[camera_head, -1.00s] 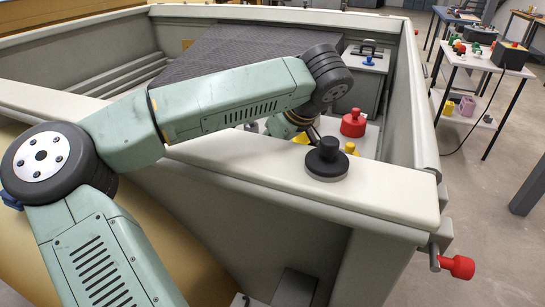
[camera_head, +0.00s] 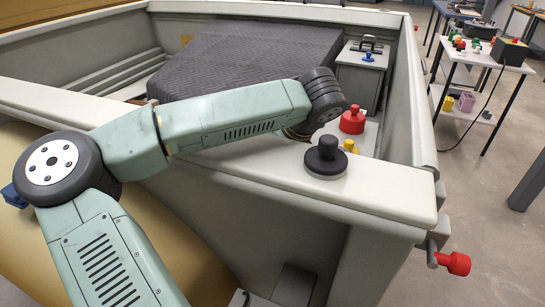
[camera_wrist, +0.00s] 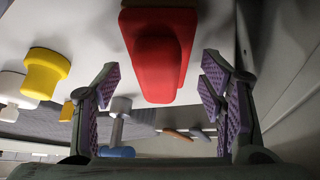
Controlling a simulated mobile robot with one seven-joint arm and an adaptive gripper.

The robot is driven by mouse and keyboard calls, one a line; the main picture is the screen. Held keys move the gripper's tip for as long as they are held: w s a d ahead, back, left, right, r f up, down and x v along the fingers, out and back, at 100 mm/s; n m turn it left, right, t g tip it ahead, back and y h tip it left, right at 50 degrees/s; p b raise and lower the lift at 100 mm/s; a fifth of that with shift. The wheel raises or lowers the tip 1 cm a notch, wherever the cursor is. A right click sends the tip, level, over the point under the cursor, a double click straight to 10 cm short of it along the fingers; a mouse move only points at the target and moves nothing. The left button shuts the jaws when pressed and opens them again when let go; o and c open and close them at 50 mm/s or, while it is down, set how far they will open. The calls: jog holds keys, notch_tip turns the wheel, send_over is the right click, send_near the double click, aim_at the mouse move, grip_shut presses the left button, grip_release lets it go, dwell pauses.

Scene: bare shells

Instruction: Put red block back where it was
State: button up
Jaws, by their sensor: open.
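A red block (camera_head: 352,121) with a narrower raised top stands on a pale surface behind the near wall in the head view. In the wrist view a red block (camera_wrist: 158,50), apparently the same one, fills the top middle, between and beyond the fingers. My gripper (camera_wrist: 160,72) is open, with fingers to its left and right and visible gaps on both sides. In the head view my gripper is hidden behind my wrist joint and the wall.
A black knob (camera_head: 326,158) stands on the near wall's top. A yellow knob (camera_head: 350,146) is close to the red block; yellow pieces (camera_wrist: 46,72) and a grey peg (camera_wrist: 120,108) show in the wrist view. Another red knob (camera_head: 455,263) sticks out of the outer wall.

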jog(key=shift+r, duration=0.25)
jog(key=b+v, duration=0.3)
jog(key=v, duration=0.9)
jog(key=shift+d+f, duration=0.1)
